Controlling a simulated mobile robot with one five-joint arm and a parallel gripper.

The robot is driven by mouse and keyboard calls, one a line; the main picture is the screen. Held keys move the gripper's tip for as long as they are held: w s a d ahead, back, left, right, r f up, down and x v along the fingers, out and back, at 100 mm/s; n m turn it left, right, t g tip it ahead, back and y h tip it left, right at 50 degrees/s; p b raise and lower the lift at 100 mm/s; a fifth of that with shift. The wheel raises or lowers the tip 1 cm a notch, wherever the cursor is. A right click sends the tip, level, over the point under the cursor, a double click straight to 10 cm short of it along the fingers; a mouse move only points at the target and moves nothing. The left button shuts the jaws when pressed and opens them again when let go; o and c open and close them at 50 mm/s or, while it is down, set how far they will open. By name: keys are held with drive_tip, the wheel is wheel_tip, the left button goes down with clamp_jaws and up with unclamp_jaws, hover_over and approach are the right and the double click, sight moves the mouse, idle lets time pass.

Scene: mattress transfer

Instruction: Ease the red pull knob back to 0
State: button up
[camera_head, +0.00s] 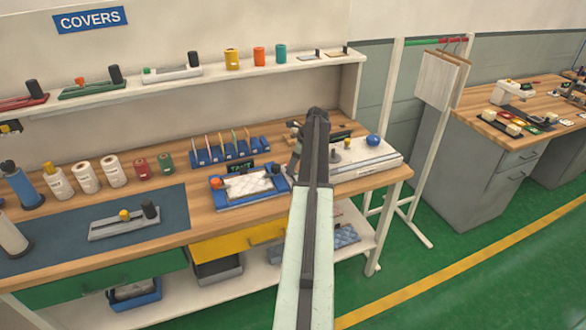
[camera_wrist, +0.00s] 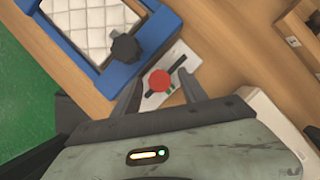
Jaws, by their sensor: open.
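The red pull knob (camera_wrist: 159,81) shows in the wrist view on a small white plate (camera_wrist: 151,101) with a dark slot. Small green marks lie beside the knob. My gripper (camera_wrist: 160,76) is open, with one finger on each side of the knob. I cannot tell whether either finger touches it. No scale figures or 0 mark can be read. In the head view my arm covers this spot, so the red knob cannot be made out there.
A blue frame (camera_head: 240,199) with a quilted white pad (camera_head: 248,184) lies beside the plate. Its black knob (camera_wrist: 125,47) is close to my left finger. A white fixture with a blue ball (camera_head: 373,140) stands to the right. A blue mat (camera_head: 60,236) lies left.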

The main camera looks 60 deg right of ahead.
drive_tip(key=shift+r, duration=0.1)
clamp_jaws()
idle(1.2)
